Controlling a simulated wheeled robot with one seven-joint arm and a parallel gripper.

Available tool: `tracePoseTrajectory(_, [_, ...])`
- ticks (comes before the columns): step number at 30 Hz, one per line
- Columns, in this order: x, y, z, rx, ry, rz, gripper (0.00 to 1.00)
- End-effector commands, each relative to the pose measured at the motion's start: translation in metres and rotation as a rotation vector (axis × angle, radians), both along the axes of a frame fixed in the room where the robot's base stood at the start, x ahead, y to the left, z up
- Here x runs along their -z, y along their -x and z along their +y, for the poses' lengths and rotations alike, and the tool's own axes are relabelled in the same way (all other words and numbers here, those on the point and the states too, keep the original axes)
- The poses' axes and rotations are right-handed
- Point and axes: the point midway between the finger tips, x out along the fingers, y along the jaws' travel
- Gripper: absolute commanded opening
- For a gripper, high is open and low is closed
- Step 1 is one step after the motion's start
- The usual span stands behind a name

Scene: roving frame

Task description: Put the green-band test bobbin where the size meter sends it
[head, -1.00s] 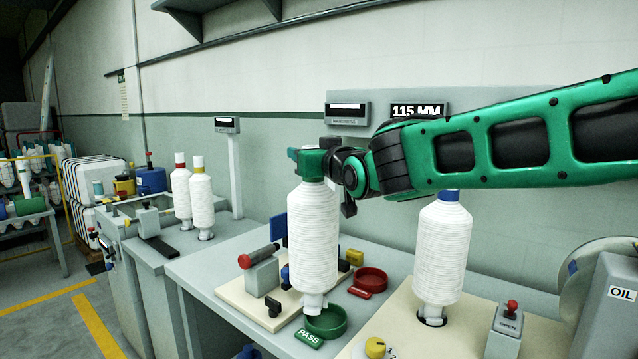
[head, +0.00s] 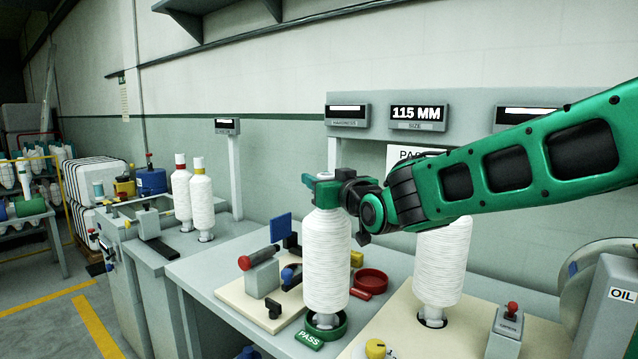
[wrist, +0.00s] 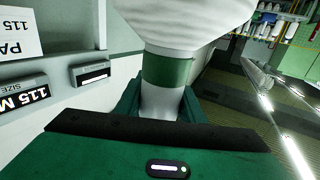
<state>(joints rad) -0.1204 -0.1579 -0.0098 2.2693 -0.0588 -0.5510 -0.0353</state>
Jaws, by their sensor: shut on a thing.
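My gripper (head: 327,189) is shut on the top of the green-band test bobbin (head: 327,260), a tall white-wound bobbin held upright. The green band (wrist: 166,71) shows between my fingers in the wrist view. The bobbin's lower tip is inside the green ring (head: 338,331) with the PASS label (head: 309,340); I cannot tell whether it rests on the bottom. The size meter (head: 418,117) reads 115 MM; it also shows in the wrist view (wrist: 25,98). A red ring dish (head: 372,281) stands just behind and right. A white card (head: 400,158) starting "PA" is partly hidden by my arm.
Another white bobbin (head: 441,265) stands on a cream board to the right, its top hidden by my arm. A yellow knob (head: 375,349) and a red-topped switch box (head: 508,328) are in front.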

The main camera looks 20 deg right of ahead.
Motion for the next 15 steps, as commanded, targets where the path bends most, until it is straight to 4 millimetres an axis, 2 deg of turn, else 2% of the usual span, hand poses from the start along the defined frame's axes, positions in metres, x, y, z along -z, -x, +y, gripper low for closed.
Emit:
tracePoseTrajectory(3, [-0.0014,-0.0001,-0.0002,0.000,-0.001,-0.004,0.00])
tracePoseTrajectory(4, [0.0013,0.0000,-0.0003,0.000,0.000,0.000,0.38])
tracePoseTrajectory(6, [0.0011,-0.0001,-0.0006,0.001,0.000,0.000,0.54])
tracePoseTrajectory(15, [0.0002,-0.0001,-0.0014,0.002,0.000,0.000,0.54])
